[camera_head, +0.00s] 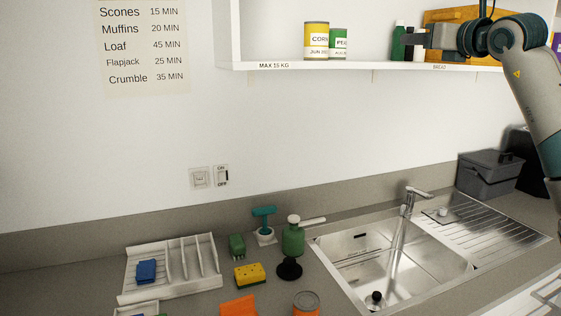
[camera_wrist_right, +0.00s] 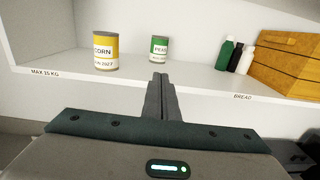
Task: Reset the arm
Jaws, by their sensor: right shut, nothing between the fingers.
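My right arm comes in from the right in the head view and is raised to the height of the wall shelf (camera_head: 275,66). My right gripper (camera_head: 404,40) is in front of the shelf, overlapping the bottles there in the picture. In the right wrist view the fingers of my right gripper (camera_wrist_right: 160,84) are together with nothing between them, pointing toward the shelf (camera_wrist_right: 200,86). My left gripper does not show in either view.
The shelf holds a corn tin (camera_head: 316,42), a peas tin (camera_head: 338,44), several bottles (camera_wrist_right: 236,56) and a wooden bread box (camera_wrist_right: 285,62). Space between shelf and counter is clear.

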